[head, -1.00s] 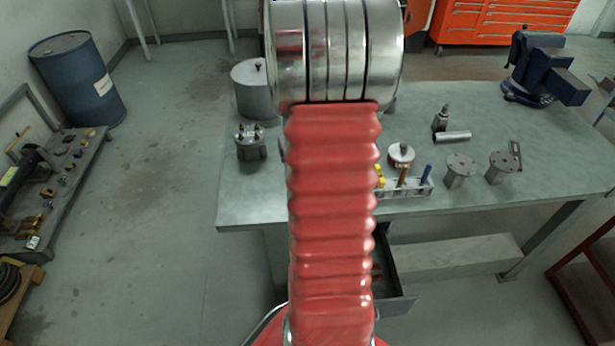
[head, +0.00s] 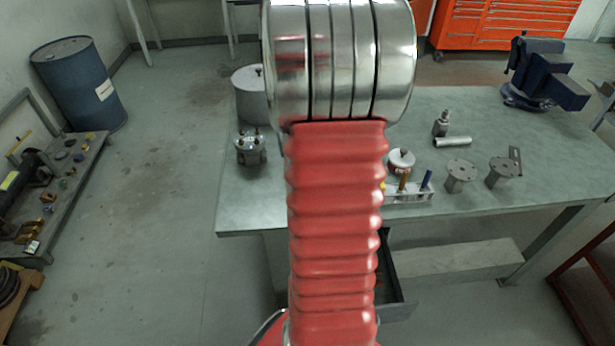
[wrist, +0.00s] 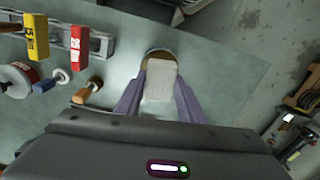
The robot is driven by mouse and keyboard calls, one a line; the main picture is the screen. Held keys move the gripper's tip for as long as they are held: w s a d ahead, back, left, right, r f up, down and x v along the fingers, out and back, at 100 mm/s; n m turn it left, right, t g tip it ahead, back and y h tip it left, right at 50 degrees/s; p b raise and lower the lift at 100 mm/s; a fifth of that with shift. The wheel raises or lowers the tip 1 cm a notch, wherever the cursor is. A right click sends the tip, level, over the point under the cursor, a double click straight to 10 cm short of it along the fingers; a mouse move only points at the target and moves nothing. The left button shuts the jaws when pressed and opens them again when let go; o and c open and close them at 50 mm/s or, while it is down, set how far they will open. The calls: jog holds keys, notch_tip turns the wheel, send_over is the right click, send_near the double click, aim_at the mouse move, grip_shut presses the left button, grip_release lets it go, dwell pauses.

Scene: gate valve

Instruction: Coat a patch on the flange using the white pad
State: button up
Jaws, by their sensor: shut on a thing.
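My gripper (wrist: 160,88) shows in the wrist view, its purple fingers shut on the white pad (wrist: 159,84). A rounded brownish rim (wrist: 158,54) shows just beyond the pad; I cannot tell if it belongs to the pad or to something under it. In the head view my arm hides the gripper and the pad. A grey round metal piece with studs on top (head: 251,148) stands on the table left of my arm. Two grey flanged pieces (head: 460,175) (head: 504,171) stand at the right. I cannot tell which is the flange. No contact with the pad is visible.
The table (head: 560,150) also bears a rack (head: 410,192) with markers, a small round tin (head: 400,160), a grey cylinder (head: 250,92) and a blue vise (head: 540,75). A wooden-handled tool (wrist: 87,91) lies left of my gripper. An open drawer (head: 400,290) is below.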

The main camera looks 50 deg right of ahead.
jog(key=shift+r, duration=1.55)
jog(key=shift+w+a, duration=0.2)
jog(key=shift+w, duration=0.15)
jog(key=w+a+f+n, duration=0.2)
jog(key=w+a+n, duration=0.2)
jog(key=w+a, duration=1.15)
jog(key=w+a+n, duration=0.2)
jog(key=w+a, duration=0.2)
jog(key=a, duration=0.6)
jog(key=w+a+f+n, duration=0.1)
jog(key=w+a, duration=0.3)
jog(key=a, duration=0.5)
jog(key=shift+w+a+f+n, duration=0.3)
jog(key=shift+a+n, duration=0.1)
jog(key=shift+n, duration=0.2)
jog(key=shift+d, duration=0.1)
